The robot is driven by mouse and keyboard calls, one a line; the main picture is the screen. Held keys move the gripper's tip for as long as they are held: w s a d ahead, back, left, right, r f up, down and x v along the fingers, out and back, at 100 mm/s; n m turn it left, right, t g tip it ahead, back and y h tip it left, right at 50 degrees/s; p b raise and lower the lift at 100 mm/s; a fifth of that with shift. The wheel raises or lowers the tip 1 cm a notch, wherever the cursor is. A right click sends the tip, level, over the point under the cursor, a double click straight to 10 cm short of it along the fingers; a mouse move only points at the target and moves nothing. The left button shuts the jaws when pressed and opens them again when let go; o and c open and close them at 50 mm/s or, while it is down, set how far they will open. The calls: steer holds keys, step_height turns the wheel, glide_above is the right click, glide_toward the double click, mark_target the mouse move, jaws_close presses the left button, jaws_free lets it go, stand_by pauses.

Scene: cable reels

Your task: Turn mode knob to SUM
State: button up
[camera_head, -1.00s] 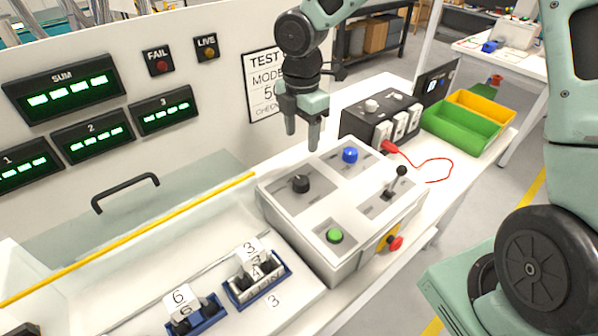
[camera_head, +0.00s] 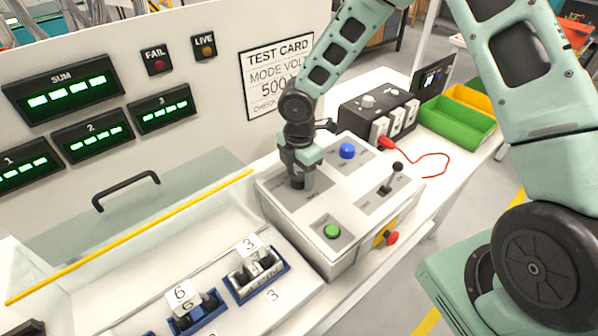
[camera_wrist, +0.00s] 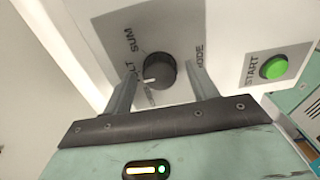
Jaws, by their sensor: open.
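The mode knob (camera_wrist: 159,70) is a dark round dial on a grey plate, seen in the wrist view. Its white pointer mark faces lower left, near a label ending in "LT". The SUM label (camera_wrist: 131,41) is up and left of the knob. My gripper (camera_wrist: 162,77) is open, with one finger on each side of the knob; I cannot tell whether they touch it. The SUM display (camera_head: 62,91) is lit green on the wall panel.
A green START button (camera_head: 331,231), a blue button (camera_head: 347,151), a lever (camera_head: 391,177) and a red stop button (camera_head: 391,238) share the box. A black socket unit (camera_head: 372,105) with a red lead stands behind. Blue holders (camera_head: 262,288) sit at front left.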

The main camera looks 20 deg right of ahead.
steer(key=c, duration=1)
steer(key=shift+m, duration=0.3)
steer(key=m+b, duration=0.3)
steer(key=m, duration=0.2)
steer(key=shift+m, duration=0.3)
steer(key=m+b, duration=0.2)
steer(key=m, duration=0.3)
steer(key=shift+m, duration=0.3)
steer(key=o, duration=1)
